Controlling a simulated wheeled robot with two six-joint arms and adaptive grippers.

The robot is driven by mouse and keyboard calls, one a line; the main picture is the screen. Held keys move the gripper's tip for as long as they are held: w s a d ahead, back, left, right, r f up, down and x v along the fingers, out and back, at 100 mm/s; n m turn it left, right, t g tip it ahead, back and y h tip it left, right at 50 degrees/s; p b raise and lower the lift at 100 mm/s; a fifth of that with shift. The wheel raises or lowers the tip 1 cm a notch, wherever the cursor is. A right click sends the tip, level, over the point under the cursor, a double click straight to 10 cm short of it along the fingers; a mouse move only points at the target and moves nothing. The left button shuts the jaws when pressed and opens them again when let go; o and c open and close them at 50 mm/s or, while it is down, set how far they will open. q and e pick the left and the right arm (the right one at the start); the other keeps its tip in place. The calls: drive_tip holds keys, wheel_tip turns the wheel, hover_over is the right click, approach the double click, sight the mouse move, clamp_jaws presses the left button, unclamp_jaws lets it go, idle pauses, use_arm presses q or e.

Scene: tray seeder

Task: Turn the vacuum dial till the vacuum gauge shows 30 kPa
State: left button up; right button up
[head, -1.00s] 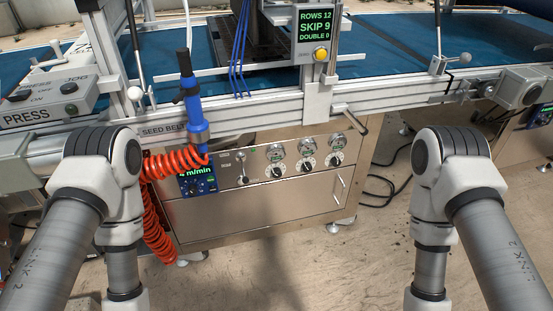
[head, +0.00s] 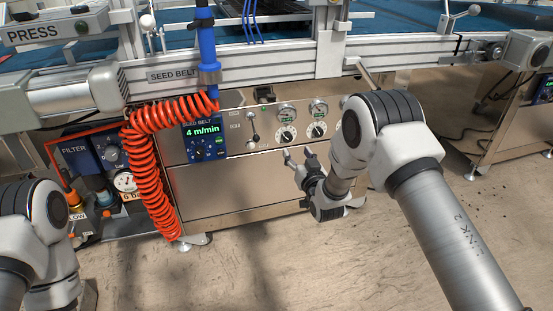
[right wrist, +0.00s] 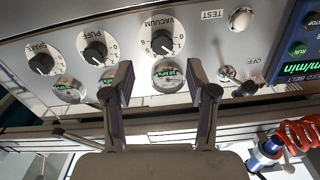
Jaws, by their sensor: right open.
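The vacuum dial (head: 287,134) is a black knob on a white scale, left of the other dials on the steel panel. In the right wrist view, upside down, the dial (right wrist: 163,43) is labelled VACUUM. My right gripper (head: 297,154) is open and empty, just below the dial in the head view. Its fingers (right wrist: 160,78) are apart, short of the dial in the wrist view. My left gripper is out of view.
The puff dial (right wrist: 95,52) and shake dial (right wrist: 41,64) are beside the vacuum dial. A toggle switch (head: 253,134) and the seed belt display (head: 203,137) are on its left. A coiled red hose (head: 147,180) hangs left of the panel. Bare floor lies in front.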

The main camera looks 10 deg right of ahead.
sight(289, 139)
drive_tip(key=w+b, duration=0.1)
drive_tip(key=w, duration=0.1)
drive_tip(key=w+b, duration=0.1)
drive_tip(key=w, duration=0.1)
drive_tip(key=w+b, duration=0.1)
drive_tip(key=w, duration=0.1)
drive_tip(key=shift+w+a, duration=0.25)
drive_tip(key=shift+w, duration=0.15)
drive_tip(key=shift+w+r, duration=0.15)
clamp_jaws()
